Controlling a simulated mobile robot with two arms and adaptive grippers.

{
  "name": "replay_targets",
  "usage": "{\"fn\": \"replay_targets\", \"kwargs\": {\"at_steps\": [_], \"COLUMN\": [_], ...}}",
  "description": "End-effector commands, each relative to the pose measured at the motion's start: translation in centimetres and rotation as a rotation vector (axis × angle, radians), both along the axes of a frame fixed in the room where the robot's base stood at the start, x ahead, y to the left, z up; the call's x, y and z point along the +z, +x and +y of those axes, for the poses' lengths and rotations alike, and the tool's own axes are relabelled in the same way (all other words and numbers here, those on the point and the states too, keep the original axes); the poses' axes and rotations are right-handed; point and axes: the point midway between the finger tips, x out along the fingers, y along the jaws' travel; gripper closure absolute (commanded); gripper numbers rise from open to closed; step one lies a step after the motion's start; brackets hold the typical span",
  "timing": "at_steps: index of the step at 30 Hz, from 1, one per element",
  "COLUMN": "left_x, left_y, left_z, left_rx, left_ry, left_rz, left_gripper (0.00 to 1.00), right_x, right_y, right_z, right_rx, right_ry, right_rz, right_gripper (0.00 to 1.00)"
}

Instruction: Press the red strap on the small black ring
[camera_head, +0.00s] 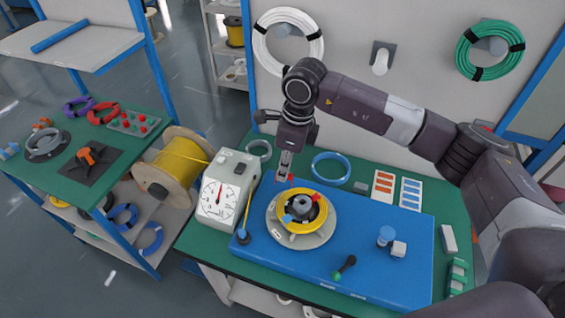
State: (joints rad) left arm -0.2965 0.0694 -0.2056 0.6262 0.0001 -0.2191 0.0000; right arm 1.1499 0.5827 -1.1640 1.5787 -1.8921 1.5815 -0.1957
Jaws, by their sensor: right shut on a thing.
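My right gripper (284,170) points down just behind the yellow coil (284,234) on the blue machine top. The coil lies around a dark hub (304,205) on a pale round plate (318,239). Another red piece (316,197) and a blue piece (288,218) sit on the coil. I cannot clearly make out a small black ring. My left gripper is out of view.
A white dial gauge box (222,190) stands left of the coil, with a wooden spool of yellow cable (178,160) beyond it. A blue ring (331,169) and label cards (384,186) lie behind.

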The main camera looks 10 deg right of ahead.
Motion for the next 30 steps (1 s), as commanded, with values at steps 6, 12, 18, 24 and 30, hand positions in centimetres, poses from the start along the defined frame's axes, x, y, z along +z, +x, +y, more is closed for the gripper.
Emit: {"fn": "replay_targets", "kwargs": {"at_steps": [6, 12, 18, 24, 30], "left_x": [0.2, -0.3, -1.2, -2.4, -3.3], "left_y": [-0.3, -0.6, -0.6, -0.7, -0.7], "left_z": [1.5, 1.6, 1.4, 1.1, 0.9], "left_rx": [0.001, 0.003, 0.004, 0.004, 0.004], "left_ry": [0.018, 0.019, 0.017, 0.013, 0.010], "left_rz": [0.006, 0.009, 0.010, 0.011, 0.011], "left_gripper": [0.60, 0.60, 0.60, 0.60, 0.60], "right_x": [-0.5, -1.5, -3.4, -5.9, -7.8], "right_y": [0.7, 0.7, 0.7, 0.7, 0.7], "right_z": [0.2, 0.2, 0.1, 0.2, 0.2], "right_rx": [-0.126, -0.130, -0.129, -0.128, -0.127], "right_ry": [0.000, 0.000, -0.001, 0.001, -0.001], "right_rz": [0.001, 0.001, 0.002, 0.002, 0.001], "right_gripper": [1.00, 1.00, 1.00, 1.00, 1.00]}}
